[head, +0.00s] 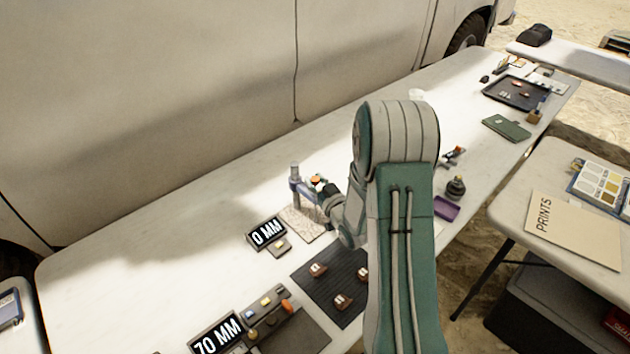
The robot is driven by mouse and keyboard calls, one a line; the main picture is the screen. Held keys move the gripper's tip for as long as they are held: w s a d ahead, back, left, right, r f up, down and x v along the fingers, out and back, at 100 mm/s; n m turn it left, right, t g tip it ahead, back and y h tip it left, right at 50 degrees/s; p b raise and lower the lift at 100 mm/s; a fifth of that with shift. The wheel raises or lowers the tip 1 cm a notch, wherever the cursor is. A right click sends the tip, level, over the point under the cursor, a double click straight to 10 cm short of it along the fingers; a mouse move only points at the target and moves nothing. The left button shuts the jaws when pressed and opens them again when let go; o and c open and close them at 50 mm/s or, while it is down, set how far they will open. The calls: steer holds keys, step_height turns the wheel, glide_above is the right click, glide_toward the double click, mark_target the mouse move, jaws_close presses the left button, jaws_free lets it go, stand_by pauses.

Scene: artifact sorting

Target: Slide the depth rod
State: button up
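A small stand with a grey upright post (295,172) and a blue-grey crossbar (305,190) stands on a speckled stone slab (302,224) on the long table. I take it to hold the depth rod, but the rod itself cannot be clearly made out. My gripper (322,187) is at the right end of the crossbar, close to a small orange part (316,181). The gripper is small and partly hidden by my own arm, so I cannot tell whether its fingers are closed or touching. A display (267,233) in front of the slab reads "0 MM".
A second display (217,335) reads "70 MM" at the front left. A dark mat (318,290) with small reddish pieces lies right of it. A purple tray (446,207) and a dark round jar (456,187) stand right of my arm. The table's left part is clear.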

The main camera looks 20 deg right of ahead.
steer(key=shift+r, duration=0.15)
jaws_close()
steer(key=shift+r, duration=2.2)
steer(key=o, duration=0.9)
jaws_free()
steer(key=shift+o, duration=0.2)
steer(key=shift+f, duration=0.1)
steer(key=s+d, duration=0.1)
steer(key=s, duration=1)
steer(key=shift+s, duration=0.4)
